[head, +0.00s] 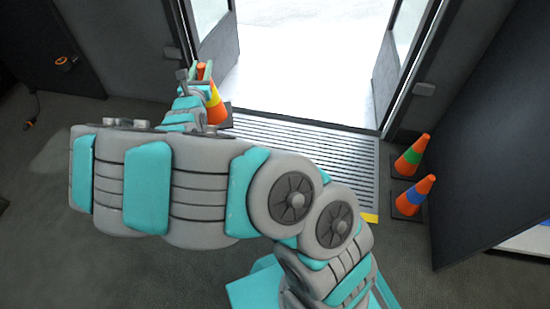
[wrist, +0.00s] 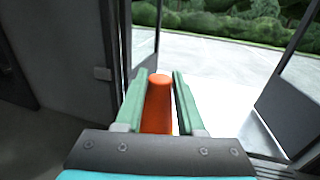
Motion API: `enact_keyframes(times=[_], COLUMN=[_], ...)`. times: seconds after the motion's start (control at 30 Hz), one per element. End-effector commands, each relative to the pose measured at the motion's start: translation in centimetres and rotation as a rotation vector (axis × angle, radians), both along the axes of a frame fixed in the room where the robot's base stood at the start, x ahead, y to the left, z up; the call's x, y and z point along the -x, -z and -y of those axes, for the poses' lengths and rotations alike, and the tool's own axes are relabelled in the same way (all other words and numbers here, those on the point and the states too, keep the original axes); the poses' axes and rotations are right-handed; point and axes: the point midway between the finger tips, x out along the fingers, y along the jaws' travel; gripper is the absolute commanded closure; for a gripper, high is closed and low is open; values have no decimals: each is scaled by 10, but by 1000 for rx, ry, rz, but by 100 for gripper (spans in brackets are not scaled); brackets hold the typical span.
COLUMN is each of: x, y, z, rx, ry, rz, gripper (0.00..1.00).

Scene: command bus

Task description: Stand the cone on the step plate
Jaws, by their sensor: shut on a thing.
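The cone looks roughly upright. The ribbed grey step plate (head: 310,147) lies in front of the open doorway, with a yellow corner at its right. The cone's base is by the plate's left end. I cannot tell whether it touches the plate or floor.
Two more orange cones stand right of the plate, one with a green band (head: 412,156) and one with a blue band (head: 415,195). Open door leaves (head: 402,50) flank the bright doorway. A dark panel (head: 490,130) stands at right. The plate's middle is clear.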

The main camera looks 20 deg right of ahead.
Motion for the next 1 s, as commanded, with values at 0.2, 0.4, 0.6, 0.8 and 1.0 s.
enact_keyframes(times=[0.2, 0.4, 0.6, 0.8, 1.0], x=[16, 46, 78, 94, 73], y=[77, 141, 191, 210, 217], z=[-11, -10, -7, -3, 11], rx=[1, -1, 0, 1, -4], ry=[112, 235, 338, 391, 405], rz=[-8, -8, -5, 0, 0], gripper=[100, 100, 100, 100, 100])
